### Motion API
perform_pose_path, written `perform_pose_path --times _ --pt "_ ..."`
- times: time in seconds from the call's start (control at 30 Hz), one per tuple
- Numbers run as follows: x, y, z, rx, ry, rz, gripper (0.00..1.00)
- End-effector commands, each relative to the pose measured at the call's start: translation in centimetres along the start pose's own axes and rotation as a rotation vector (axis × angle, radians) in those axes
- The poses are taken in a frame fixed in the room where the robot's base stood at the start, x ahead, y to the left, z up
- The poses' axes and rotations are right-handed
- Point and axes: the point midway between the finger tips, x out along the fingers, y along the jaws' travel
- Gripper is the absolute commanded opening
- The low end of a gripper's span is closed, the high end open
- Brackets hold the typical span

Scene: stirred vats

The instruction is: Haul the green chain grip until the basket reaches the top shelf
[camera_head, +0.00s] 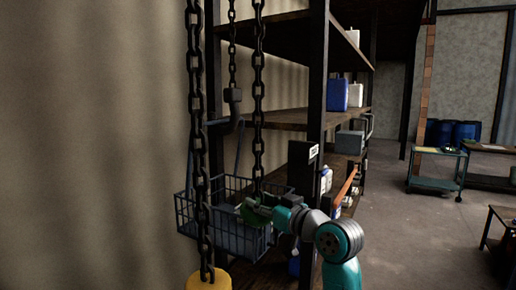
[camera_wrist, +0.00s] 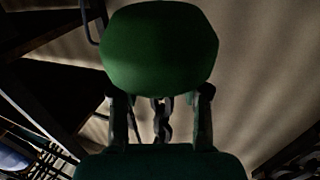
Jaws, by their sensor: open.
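The green chain grip (camera_head: 250,214) hangs at the end of a dark chain (camera_head: 258,90), in front of the wire basket in the head view. In the wrist view the green grip (camera_wrist: 160,45) fills the upper middle, just beyond my fingertips. My gripper (camera_wrist: 160,103) is open, its two fingers apart, with chain links (camera_wrist: 162,125) showing between them. In the head view my gripper (camera_head: 266,211) is at the green grip; whether it touches cannot be told. The basket (camera_head: 185,213) hangs low, well below the top shelf (camera_head: 275,30).
A second chain (camera_head: 196,130) in front carries a yellow grip (camera_head: 208,281) at the lower edge. The dark rack post (camera_head: 317,100) stands close to my arm. Shelves hold a blue canister (camera_head: 338,95) and other containers. Open floor (camera_head: 390,240) lies to the right, with carts (camera_head: 436,170) beyond.

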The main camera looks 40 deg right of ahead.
Motion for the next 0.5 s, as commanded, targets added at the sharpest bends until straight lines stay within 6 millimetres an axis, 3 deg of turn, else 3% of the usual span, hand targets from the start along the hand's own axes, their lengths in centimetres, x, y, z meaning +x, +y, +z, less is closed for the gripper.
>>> perform_pose_path --times 0.5 --pt "0.0 0.0 3.2 0.001 -0.003 -0.001 0.46"
